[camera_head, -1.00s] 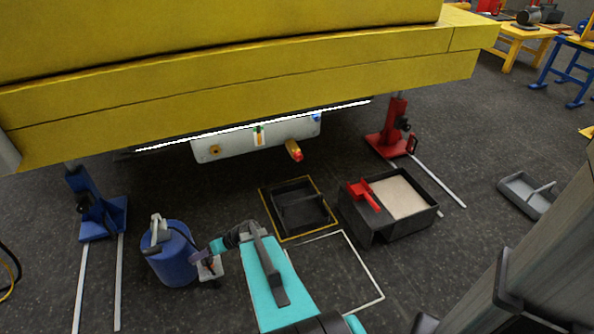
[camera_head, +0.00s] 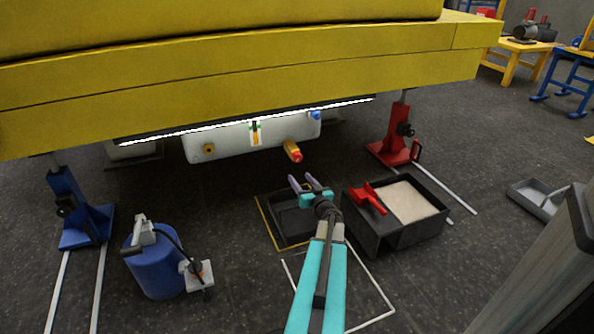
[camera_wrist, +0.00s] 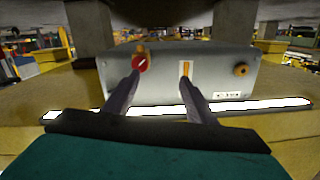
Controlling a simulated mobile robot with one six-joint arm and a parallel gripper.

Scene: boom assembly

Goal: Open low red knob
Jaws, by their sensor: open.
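The red knob (camera_head: 297,156) sits on the end of a brass-coloured fitting low on the white box (camera_head: 225,143) under the yellow boom (camera_head: 250,78). My gripper (camera_head: 305,181) is open and empty, a short way below and in front of the knob, with a gap between them. In the wrist view the red knob (camera_wrist: 140,62) shows beside the tip of the left finger, on the face of the white box (camera_wrist: 215,72). My open gripper (camera_wrist: 157,80) has its fingers apart, with an orange-marked strip (camera_wrist: 186,70) behind the right one. I cannot tell any contact with the knob.
A black tray (camera_head: 270,238) lies on the floor below my gripper. A dark box with light filling (camera_head: 437,228) and a red scoop (camera_head: 368,197) stands right of it. A red stand (camera_head: 392,152), a blue stand (camera_head: 86,226) and a blue canister (camera_head: 153,264) flank the area.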

